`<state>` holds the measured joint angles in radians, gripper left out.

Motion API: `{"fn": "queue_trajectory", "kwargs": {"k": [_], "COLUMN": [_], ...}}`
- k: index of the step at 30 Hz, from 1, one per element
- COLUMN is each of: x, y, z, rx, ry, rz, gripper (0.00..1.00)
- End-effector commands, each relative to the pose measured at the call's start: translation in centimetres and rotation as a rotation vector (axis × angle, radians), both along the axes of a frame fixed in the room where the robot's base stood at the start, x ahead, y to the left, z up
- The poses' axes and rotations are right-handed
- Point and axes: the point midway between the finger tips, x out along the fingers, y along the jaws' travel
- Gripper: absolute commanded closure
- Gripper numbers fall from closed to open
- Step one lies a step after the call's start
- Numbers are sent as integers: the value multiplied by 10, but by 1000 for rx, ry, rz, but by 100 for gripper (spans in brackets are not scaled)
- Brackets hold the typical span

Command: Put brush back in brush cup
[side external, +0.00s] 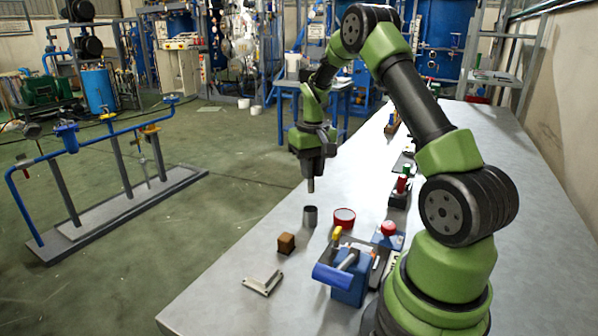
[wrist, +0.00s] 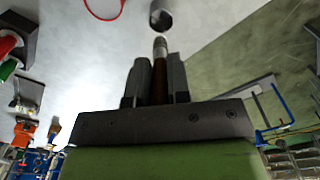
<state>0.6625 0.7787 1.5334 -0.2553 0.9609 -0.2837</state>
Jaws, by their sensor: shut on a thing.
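My gripper (side external: 311,160) is shut on the brush (side external: 310,185), which points down below the fingers. In the wrist view the brush (wrist: 160,62) shows as a brown and dark rod with a metal band between the two fingers (wrist: 157,85). The brush cup (side external: 310,216) is a small dark grey cylinder standing on the table below the gripper. It also shows in the wrist view (wrist: 161,20), just beyond the brush tip. The brush is above the cup, with a gap between them in the side view.
A red round dish (side external: 344,216) stands right of the cup. A brown block (side external: 286,243), a light metal piece (side external: 263,281) and a blue device (side external: 350,275) lie nearer the front. Red and green items (side external: 402,185) stand further right. The table's left edge is near the cup.

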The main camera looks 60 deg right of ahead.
Motion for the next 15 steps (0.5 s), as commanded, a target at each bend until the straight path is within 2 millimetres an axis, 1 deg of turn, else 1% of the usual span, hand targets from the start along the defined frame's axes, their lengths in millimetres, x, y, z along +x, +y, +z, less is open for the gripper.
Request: {"fn": "queue_trajectory", "kwargs": {"k": [15], "x": [0], "y": [1], "z": [-39], "rx": [2], "ry": [3], "rz": [1], "gripper": [100]}}
